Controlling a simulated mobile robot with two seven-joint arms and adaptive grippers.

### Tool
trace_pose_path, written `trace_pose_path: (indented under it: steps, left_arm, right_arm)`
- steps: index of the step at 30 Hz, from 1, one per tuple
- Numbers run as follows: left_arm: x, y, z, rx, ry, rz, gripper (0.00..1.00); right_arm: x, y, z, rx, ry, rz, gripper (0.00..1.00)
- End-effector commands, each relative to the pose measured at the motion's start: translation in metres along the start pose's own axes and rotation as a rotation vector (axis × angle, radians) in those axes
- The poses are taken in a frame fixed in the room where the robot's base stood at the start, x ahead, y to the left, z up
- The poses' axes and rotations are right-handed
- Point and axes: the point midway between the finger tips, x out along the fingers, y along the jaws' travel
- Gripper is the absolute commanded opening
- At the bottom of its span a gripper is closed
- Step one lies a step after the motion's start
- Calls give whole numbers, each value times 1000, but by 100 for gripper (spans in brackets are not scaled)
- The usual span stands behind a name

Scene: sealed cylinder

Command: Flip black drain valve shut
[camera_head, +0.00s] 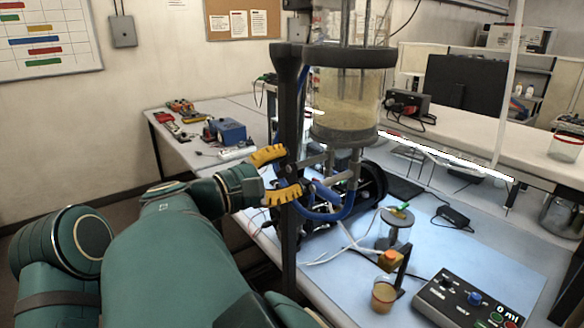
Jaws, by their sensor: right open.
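A clear cylinder (343,95) with cloudy yellowish liquid stands in a dark frame, with a dark collar at its base. Below it are short grey pipes and valve fittings (335,178) with a blue hose (325,215). A dark bar-like handle (308,162) sticks out left from these fittings; I cannot tell for certain that it is the black drain valve or how it is turned. My right gripper (291,171), with yellow fingers, is open beside the dark post, left of the fittings. Its fingertips are close to the handle; contact cannot be told. My left gripper is not in view.
A dark upright post (288,110) stands at the fingers. A small cup of brown liquid (384,295), an orange-topped fitting (391,259) and a control box (468,300) are at the lower right. A blue box (224,131) is on the back bench.

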Motion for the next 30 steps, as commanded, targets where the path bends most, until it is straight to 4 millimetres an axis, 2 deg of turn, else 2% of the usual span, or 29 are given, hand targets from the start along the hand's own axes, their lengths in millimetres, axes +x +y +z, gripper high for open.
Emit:
trace_pose_path:
  steps: [9,10,14,15,23,30]
  left_arm:
    - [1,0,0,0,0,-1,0]
    - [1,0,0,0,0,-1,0]
    - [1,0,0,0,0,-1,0]
    - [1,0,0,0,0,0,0]
    - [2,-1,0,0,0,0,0]
    - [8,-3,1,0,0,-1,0]
  right_arm:
    - [0,0,1,0,1,1,45]
    - [0,0,1,0,0,1,48]
    - [0,0,1,0,0,1,2]
    - [0,0,1,0,0,1,0]
    - [0,0,1,8,0,0,0]
    - [1,2,0,93,0,0,0]
